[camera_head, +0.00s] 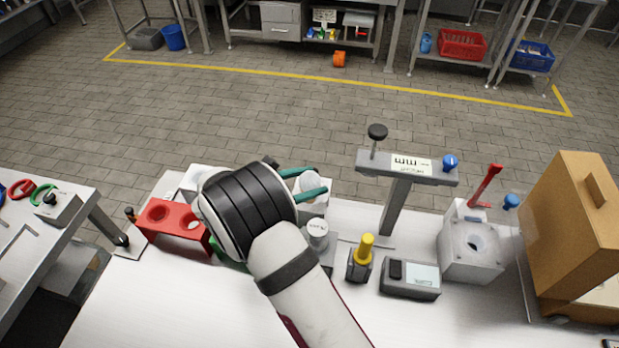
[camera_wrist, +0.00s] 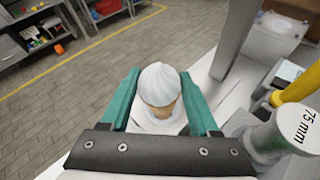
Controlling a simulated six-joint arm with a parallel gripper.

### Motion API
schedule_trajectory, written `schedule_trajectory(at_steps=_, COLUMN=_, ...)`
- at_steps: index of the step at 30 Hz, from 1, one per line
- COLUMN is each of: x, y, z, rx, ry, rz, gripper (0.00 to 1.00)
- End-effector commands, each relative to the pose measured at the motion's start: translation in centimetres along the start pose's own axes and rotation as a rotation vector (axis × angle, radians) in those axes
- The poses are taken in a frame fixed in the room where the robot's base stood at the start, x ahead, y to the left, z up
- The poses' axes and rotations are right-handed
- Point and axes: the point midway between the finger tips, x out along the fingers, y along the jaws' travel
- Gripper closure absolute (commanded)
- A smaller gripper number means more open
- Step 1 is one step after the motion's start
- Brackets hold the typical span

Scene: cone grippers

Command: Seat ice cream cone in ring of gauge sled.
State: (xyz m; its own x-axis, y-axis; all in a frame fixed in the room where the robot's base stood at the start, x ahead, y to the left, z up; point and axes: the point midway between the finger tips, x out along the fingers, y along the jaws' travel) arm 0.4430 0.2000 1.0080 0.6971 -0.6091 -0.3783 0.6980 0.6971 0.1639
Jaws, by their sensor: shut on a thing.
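My gripper (camera_head: 318,181) has green fingers and is shut on the ice cream cone (camera_wrist: 158,84). In the wrist view the cone's white swirled top shows between the fingers, with a tan edge below it. The cone's lower part is hidden there. In the head view the arm and fingers cover most of the cone, held above the back of the white table. I cannot make out for certain which thing is the gauge sled, and its ring is not clearly visible.
A red two-hole stand (camera_head: 163,214) is left of my gripper. A 75 mm cylinder (camera_wrist: 279,134) stands close by on the right. Further right are a grey gauge post (camera_head: 398,205), a yellow-topped tool (camera_head: 364,247), a grey holed block (camera_head: 472,262) and a brown box (camera_head: 575,225). The front table is clear.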

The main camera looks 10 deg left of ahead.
Motion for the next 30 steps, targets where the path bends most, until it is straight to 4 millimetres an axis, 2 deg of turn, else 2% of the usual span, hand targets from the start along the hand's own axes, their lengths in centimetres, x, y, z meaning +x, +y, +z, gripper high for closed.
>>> schedule_trajectory(at_steps=21, x=0.5, y=-0.2, z=-1.2, rx=0.000, ry=0.000, rz=0.000, gripper=0.69)
schedule_trajectory(at_steps=22, x=0.5, y=-0.2, z=-1.1, rx=0.000, ry=0.000, rz=0.000, gripper=0.36)
schedule_trajectory(at_steps=27, x=0.5, y=-0.2, z=-1.1, rx=0.000, ry=0.000, rz=0.000, gripper=0.06)
schedule_trajectory(at_steps=30, x=0.5, y=-0.2, z=-1.1, rx=0.000, ry=0.000, rz=0.000, gripper=0.03)
